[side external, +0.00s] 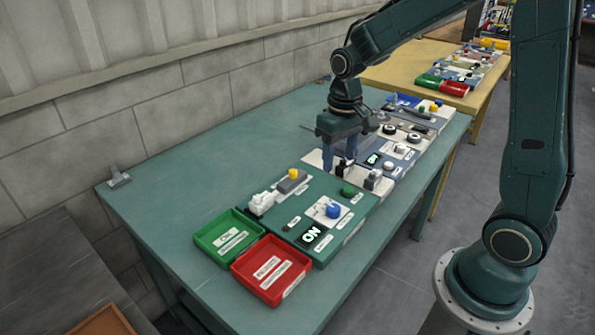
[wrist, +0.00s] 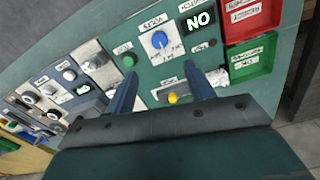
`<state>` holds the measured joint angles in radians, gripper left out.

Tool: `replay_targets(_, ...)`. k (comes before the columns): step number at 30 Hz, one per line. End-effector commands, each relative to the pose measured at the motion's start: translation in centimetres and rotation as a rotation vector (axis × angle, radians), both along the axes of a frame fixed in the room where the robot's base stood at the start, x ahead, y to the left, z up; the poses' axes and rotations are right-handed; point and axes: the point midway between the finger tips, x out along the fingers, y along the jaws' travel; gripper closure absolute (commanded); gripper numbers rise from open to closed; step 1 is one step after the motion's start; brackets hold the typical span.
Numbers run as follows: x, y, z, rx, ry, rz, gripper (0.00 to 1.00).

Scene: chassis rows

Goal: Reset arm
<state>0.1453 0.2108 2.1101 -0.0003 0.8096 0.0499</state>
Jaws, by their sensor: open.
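My gripper (side external: 339,163) is above the row of chassis panels on the green table, pointing down. In the wrist view its two fingers (wrist: 163,92) are spread apart with no object between them. Below lies a green chassis panel (side external: 265,222) with a blue knob (side external: 333,210), a green button (side external: 348,191), a yellow button (side external: 294,174) and a lit ON display (side external: 311,236). The wrist view also shows the blue knob (wrist: 159,40) and the yellow button (wrist: 173,98). Whether the fingers touch a panel, I cannot tell.
A green tray (side external: 205,241) and a red tray (side external: 238,270) stand at the table's near left end. More panels with knobs (side external: 388,129) run toward the far end. A yellow table (side external: 385,72) with similar panels stands behind.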

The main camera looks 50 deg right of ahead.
Motion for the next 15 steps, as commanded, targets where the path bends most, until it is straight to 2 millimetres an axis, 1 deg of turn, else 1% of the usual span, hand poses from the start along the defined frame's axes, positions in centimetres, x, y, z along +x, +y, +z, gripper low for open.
replay_targets(5,-1.0,0.5,1.9,-0.006,-0.039,0.015,0.46)
replay_targets(8,-2.0,1.0,3.3,-0.01,-0.069,0.027,0.46)
replay_targets(15,-4.9,2.2,6.8,-0.021,-0.159,0.063,0.46)
